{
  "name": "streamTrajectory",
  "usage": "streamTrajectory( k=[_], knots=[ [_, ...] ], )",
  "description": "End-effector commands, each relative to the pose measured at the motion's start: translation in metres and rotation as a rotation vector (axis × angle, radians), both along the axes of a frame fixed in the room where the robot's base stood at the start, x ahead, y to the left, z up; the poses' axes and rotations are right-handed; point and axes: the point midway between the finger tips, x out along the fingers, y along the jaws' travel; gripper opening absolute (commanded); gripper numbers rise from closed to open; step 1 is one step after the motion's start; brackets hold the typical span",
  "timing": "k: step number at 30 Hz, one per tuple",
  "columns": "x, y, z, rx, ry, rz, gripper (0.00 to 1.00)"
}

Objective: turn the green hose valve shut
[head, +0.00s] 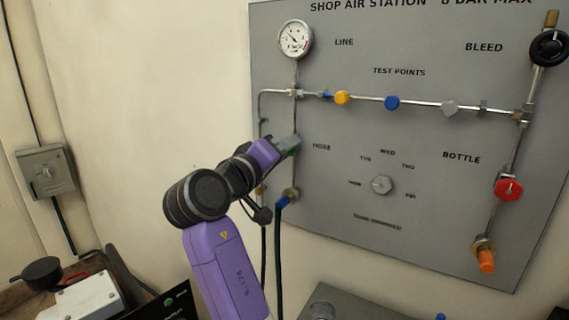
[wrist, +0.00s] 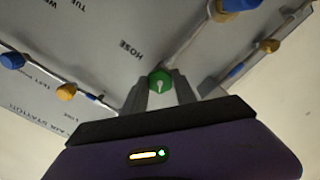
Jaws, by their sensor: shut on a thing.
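The green hose valve (wrist: 160,82) shows in the wrist view as a green knob with a white pointer mark. It sits between the two fingers of my gripper (wrist: 161,92), which is shut on it. In the head view my gripper (head: 290,147) reaches the panel just left of the HOSE label. There the knob is mostly hidden, with only a little green showing by the fingers.
The grey panel (head: 340,215) carries a gauge (head: 295,39), a red bottle valve (head: 508,187), a black bleed knob (head: 549,47) and several coloured test points. A blue hose fitting (head: 283,200) hangs below my gripper. A grey wall box (head: 47,171) is at left.

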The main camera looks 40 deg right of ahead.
Motion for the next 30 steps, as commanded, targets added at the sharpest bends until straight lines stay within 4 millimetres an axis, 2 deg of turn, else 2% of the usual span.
streamTrajectory(
  k=[1, 15, 30],
  knots=[
    [-0.0011, -0.0004, -0.0075, 0.016, -0.041, -0.004, 0.0],
    [-0.0008, -0.0003, -0.0072, 0.122, -0.431, -0.005, 0.0],
    [-0.0004, -0.0003, -0.0046, 0.171, -0.615, -0.006, 0.0]
  ],
)
